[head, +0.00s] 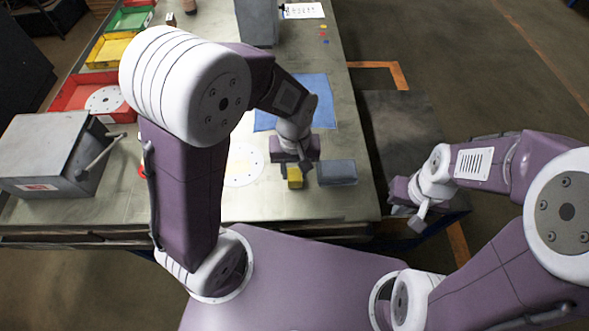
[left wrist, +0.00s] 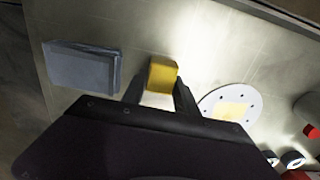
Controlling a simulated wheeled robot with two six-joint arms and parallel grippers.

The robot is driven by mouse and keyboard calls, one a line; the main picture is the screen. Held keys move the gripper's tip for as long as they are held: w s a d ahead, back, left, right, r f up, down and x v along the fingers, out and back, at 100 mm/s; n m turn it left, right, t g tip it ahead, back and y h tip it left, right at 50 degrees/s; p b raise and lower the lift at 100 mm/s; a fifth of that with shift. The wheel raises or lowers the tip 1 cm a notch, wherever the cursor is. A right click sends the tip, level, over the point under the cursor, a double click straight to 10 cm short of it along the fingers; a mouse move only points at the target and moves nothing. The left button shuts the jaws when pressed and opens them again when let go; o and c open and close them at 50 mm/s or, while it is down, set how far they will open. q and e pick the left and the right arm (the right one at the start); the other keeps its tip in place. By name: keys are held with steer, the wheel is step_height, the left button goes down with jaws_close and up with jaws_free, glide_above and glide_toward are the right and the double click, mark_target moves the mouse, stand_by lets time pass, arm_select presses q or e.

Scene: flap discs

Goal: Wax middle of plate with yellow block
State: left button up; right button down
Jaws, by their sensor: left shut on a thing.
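The yellow block (head: 295,177) is between the fingertips of my left gripper (head: 294,169), which is shut on it. In the left wrist view, the yellow block (left wrist: 161,76) shows between the two dark fingers (left wrist: 160,92). I cannot tell whether it touches the table. The white round plate (head: 243,165) lies flat to the left of the block, partly behind my left arm. In the left wrist view, the plate (left wrist: 209,103) has holes around its rim and a pale yellow middle. My right gripper (head: 411,212) looks open and empty, off the table's right edge.
A grey block (head: 337,173) lies just right of the left gripper. A blue mat (head: 320,92) lies behind. A grey metal box with a lever (head: 45,150) stands at left. Red (head: 72,92), yellow (head: 105,48) and green (head: 130,18) bins line the far left edge.

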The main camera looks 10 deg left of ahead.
arm_select(q)
steer(key=shift+f+b, duration=0.35)
steer(key=shift+f, duration=0.2)
steer(key=o, duration=0.9)
steer(key=shift+r, duration=0.1)
steer(key=shift+r+p, duration=0.35)
steer(key=shift+p, duration=0.25)
